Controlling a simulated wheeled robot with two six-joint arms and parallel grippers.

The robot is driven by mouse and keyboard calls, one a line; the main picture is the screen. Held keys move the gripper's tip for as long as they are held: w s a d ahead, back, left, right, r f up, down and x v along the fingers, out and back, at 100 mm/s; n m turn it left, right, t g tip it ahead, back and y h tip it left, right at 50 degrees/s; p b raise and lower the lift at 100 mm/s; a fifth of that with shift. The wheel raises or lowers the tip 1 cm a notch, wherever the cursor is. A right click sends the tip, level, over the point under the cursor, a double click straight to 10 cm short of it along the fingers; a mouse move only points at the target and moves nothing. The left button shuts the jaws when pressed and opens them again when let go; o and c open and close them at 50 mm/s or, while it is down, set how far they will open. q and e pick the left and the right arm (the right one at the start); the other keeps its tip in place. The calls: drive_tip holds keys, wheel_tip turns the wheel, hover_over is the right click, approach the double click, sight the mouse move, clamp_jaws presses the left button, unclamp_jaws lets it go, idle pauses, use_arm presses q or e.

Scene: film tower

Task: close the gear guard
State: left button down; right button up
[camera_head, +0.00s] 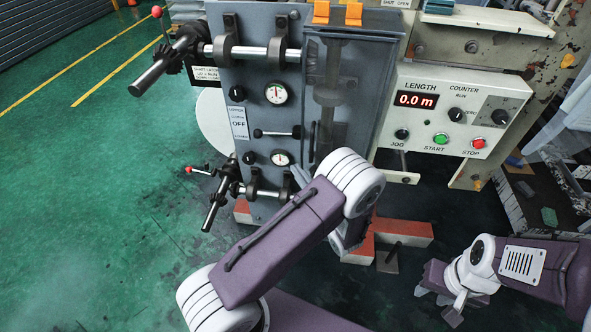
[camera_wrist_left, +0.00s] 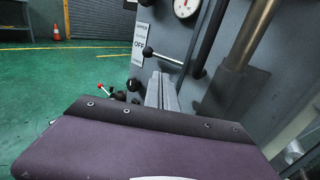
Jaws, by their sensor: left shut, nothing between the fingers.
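The gear guard (camera_head: 368,85) appears to be the smoky, framed cover at the right side of the grey machine panel, with a metal shaft showing behind it. Its dark lower part also shows in the left wrist view (camera_wrist_left: 222,104). I cannot tell how far it stands open. My left gripper (camera_head: 299,176) is in front of the panel, at the guard's lower left. Its grey fingers (camera_wrist_left: 162,92) are together and empty, and my own arm hides part of the guard's lower end. My right gripper (camera_head: 438,303) hangs low at the right, away from the guard; its jaw state is unclear.
Rollers (camera_head: 168,72) and a red-knobbed lever (camera_head: 157,11) stick out left of the panel. A black-knobbed lever (camera_wrist_left: 148,52) is close to my left fingers. A white control box (camera_head: 440,105) is right of the guard. Green floor (camera_head: 90,190) is clear at left.

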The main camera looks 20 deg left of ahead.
use_arm(q)
drive_tip(key=s+d, duration=0.2)
drive_tip(key=s, duration=0.8)
drive_tip(key=shift+d, duration=0.35)
